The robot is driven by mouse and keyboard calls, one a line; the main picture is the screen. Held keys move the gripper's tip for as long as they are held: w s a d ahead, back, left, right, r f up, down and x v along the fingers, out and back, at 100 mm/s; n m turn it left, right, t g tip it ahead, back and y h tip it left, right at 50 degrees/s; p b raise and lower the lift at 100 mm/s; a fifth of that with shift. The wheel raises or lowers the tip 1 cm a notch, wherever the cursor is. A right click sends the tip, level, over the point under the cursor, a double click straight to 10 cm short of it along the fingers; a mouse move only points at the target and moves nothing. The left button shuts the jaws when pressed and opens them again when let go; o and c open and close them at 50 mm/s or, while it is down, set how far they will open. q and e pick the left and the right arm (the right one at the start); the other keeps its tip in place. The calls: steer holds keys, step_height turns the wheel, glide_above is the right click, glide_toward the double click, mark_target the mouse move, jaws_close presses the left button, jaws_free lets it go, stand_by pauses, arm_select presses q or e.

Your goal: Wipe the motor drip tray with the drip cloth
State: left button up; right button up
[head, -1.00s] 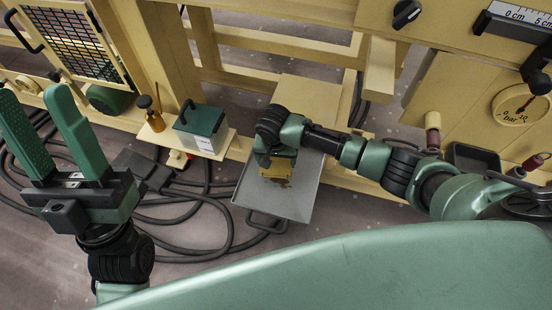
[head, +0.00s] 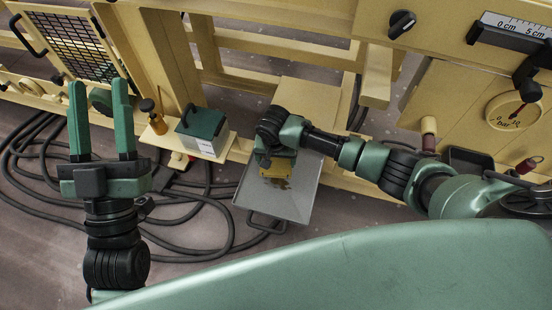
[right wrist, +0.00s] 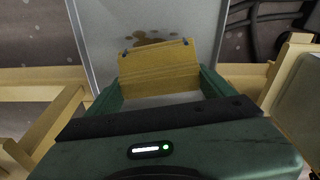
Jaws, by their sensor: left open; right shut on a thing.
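The motor drip tray (head: 305,196) is a grey metal tray with a dark handle, low at the machine's foot in the head view. It also shows in the right wrist view (right wrist: 100,38). Dark brown spots (right wrist: 150,39) lie on its floor. The drip cloth (right wrist: 158,66) is yellow and held between the green fingers of my right gripper (right wrist: 160,84), over the tray next to the spots. In the head view the cloth (head: 272,171) is partly hidden by my right gripper. I cannot tell whether it touches the tray. My left gripper (head: 101,118) is open and empty at the left.
A small box with a green lid (head: 203,130) and an amber bottle (head: 156,118) stand on a shelf left of the tray. Black cables (head: 215,238) loop over the floor beside the tray. Yellow frame beams stand behind it.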

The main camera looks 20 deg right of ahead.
arm_select(q)
steer(key=w+f+g+y+p, duration=0.1)
steer(key=w+f+g+p, duration=0.1)
steer(key=f+g, duration=0.3)
steer(key=shift+w+f+g+y, duration=0.4)
steer(key=shift+w+f, duration=0.45)
steer(key=shift+f, duration=1.2)
steer(key=shift+a, duration=0.15)
